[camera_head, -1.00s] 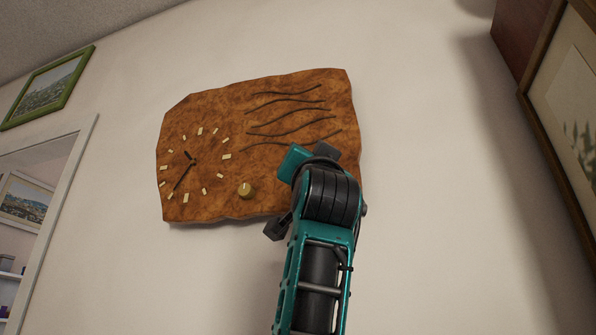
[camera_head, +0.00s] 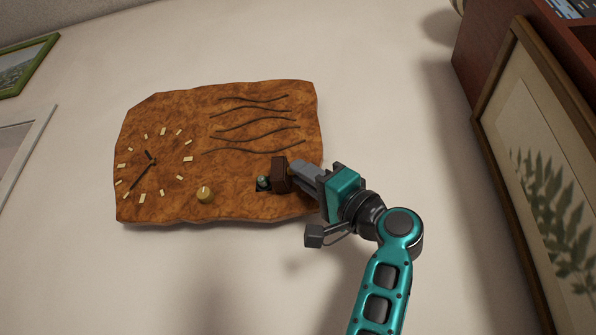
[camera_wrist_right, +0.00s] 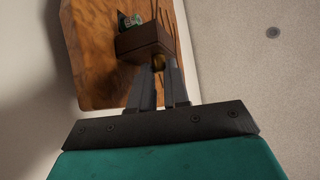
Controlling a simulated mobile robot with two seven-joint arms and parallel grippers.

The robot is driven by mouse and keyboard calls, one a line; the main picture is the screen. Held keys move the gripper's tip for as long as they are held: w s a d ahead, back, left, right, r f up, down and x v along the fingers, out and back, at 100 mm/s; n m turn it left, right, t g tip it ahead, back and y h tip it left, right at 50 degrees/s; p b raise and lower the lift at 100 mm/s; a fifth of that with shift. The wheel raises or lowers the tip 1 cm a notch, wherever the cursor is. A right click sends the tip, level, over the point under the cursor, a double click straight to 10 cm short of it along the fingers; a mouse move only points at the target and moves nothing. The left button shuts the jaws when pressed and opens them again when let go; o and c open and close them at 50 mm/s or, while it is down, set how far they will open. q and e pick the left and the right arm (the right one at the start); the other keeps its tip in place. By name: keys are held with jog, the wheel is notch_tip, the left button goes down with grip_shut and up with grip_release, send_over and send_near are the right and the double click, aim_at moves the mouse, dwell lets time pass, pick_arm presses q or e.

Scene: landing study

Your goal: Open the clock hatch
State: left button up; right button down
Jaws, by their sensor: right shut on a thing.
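The wooden clock (camera_head: 250,118) hangs on the wall, with a dial at its left and carved wavy lines at upper right. The hatch, a dark brown block (camera_head: 280,174), stands out from the clock's lower right; it also shows in the right wrist view (camera_wrist_right: 143,41). Beside it is a dark opening (camera_head: 262,187) with something greenish inside. My right gripper (camera_head: 301,173) is shut on the hatch's small brass knob, which shows between the fingers in the right wrist view (camera_wrist_right: 158,63). My left gripper is out of view.
A yellow knob (camera_head: 205,195) sits on the clock's lower edge, left of the hatch. A framed leaf picture (camera_head: 535,150) and a reddish-brown cabinet (camera_head: 490,50) are at the right. The wall below the clock is bare.

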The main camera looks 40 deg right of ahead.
jog(key=shift+w+d+n+g+y, duration=0.1)
jog(key=shift+d+n+g+y, duration=0.25)
jog(key=shift+y, duration=0.35)
jog(key=shift+d+n+g+y, duration=0.15)
jog(key=shift+n+g+y, duration=0.25)
jog(key=shift+y, duration=0.3)
jog(key=c, duration=1.2)
grip_release()
